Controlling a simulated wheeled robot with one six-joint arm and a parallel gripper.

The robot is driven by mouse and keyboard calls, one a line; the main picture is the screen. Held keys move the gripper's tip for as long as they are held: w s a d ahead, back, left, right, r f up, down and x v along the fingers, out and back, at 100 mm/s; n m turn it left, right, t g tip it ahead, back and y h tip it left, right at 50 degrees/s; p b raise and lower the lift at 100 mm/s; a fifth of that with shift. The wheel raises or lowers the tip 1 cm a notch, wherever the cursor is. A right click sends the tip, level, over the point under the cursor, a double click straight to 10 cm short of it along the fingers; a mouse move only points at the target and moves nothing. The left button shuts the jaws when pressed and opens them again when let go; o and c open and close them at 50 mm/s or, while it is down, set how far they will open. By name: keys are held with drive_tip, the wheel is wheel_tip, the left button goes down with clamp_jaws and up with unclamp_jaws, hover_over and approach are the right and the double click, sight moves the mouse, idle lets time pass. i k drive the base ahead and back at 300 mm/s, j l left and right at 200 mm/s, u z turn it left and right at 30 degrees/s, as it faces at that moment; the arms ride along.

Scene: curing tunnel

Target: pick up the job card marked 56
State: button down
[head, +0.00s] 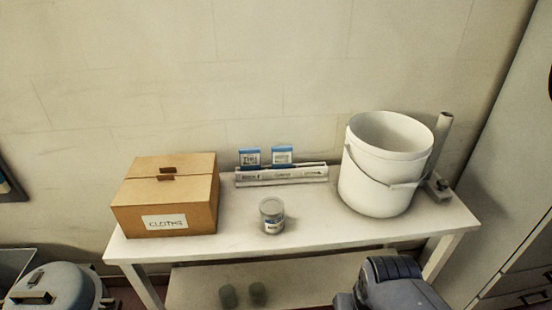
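The left card (249,159) and the right card (282,156) stand side by side with a small gap. Both carry dark print too small to read, so I cannot tell which one is marked 56. Their lower edges are hidden by the rack's front. My gripper is not in view; only a dark grey part, apparently of my arm, shows at the bottom edge, right of centre.
On the table (325,232), a cardboard box labelled CLOTHS (140,219) stands left of the rack. A small tin (272,215) stands in front. A white bucket (375,185) and an upright grey post (441,145) stand right. The lower shelf (320,285) holds two dark jars (243,296).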

sight(281, 155)
drive_tip(key=u, duration=0.25)
drive_tip(key=i+j+z, duration=0.7)
drive_tip(key=j+z, duration=0.15)
drive_tip(key=j, duration=0.15)
